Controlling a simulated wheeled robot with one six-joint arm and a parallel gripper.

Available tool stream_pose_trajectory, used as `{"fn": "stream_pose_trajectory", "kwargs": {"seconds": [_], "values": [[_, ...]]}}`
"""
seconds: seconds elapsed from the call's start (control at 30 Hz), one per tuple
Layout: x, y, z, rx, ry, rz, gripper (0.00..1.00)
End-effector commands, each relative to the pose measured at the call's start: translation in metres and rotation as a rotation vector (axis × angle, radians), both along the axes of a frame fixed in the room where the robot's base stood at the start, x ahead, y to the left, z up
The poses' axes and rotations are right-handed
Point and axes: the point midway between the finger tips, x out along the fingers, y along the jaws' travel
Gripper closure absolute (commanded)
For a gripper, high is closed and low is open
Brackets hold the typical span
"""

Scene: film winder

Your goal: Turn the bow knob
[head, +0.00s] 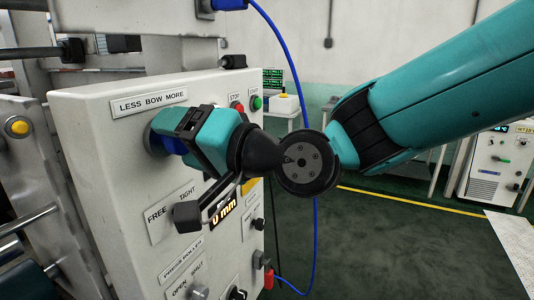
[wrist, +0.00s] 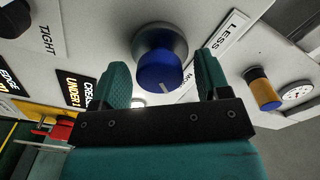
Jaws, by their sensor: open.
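The bow knob is a blue round knob with a white pointer line on a grey collar; it shows in the wrist view (wrist: 160,70). In the head view only a little of its blue side and collar (head: 154,143) shows behind my gripper, under the LESS BOW MORE label (head: 149,102). My gripper (head: 172,132) is open at the panel, with its teal fingers on either side of the knob in the wrist view (wrist: 161,72). Gaps show between the knob and both fingers. I cannot tell exactly how deep the knob sits between them.
The white control panel (head: 90,180) carries red (head: 238,106) and green (head: 257,102) buttons and a FREE/TIGHT label (head: 172,212). In the wrist view a yellow and dark knob (wrist: 262,88) and a gauge (wrist: 298,92) lie right. A blue cable (head: 298,80) hangs behind my arm.

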Motion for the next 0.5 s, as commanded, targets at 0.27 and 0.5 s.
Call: {"fn": "stream_pose_trajectory", "kwargs": {"seconds": [0.27,0.5], "values": [[-0.020,-0.053,-0.006,0.002,-0.003,-0.006,0.31],[-0.044,-0.111,-0.005,0.002,-0.004,-0.009,0.31]]}}
